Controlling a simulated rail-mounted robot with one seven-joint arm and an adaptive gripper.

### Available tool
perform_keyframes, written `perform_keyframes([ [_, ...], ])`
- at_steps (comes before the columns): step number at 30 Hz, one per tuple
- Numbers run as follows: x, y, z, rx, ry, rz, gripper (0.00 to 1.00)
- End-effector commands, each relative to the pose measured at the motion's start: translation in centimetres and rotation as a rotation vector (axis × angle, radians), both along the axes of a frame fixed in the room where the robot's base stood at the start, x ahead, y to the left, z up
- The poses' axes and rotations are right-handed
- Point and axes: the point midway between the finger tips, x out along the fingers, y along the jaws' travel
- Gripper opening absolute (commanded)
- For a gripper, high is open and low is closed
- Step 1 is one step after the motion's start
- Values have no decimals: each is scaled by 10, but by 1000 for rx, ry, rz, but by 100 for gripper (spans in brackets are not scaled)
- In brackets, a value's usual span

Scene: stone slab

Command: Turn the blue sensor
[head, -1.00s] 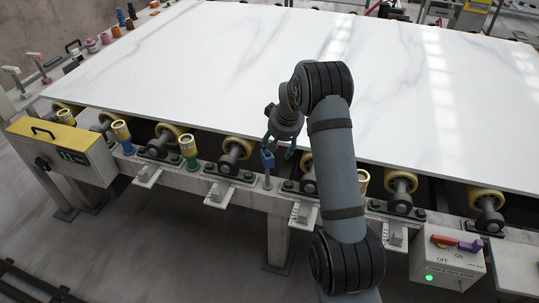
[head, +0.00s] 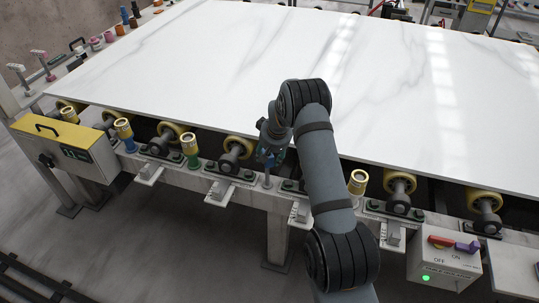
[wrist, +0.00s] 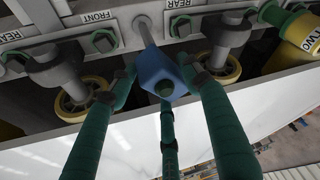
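The blue sensor (wrist: 160,76) is a small block on a grey post at the front rail, below the slab's near edge. In the head view the blue sensor (head: 268,163) is partly hidden by my fingers. My gripper (head: 271,156) has come down over it. In the wrist view the green fingers of my gripper (wrist: 156,68) stand to the left and right of the block, with a third finger behind it. The fingers are spread around the sensor; small gaps seem to show, but contact on the right side is hard to tell.
The white slab (head: 230,70) lies on yellow rollers (head: 236,146) beside my gripper. Yellow-topped cylinders (head: 190,149) stand along the rail. A control box (head: 445,262) with a red and purple switch and green light is at right. A yellow-topped box (head: 65,145) is at left.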

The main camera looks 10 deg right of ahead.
Motion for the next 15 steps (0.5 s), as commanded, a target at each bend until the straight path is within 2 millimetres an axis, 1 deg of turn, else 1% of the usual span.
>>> perform_keyframes([
  [2, 0, 0, 0, 0, 0, 0, 42],
  [15, 0, 0, 0, 0, 0, 0, 16],
])
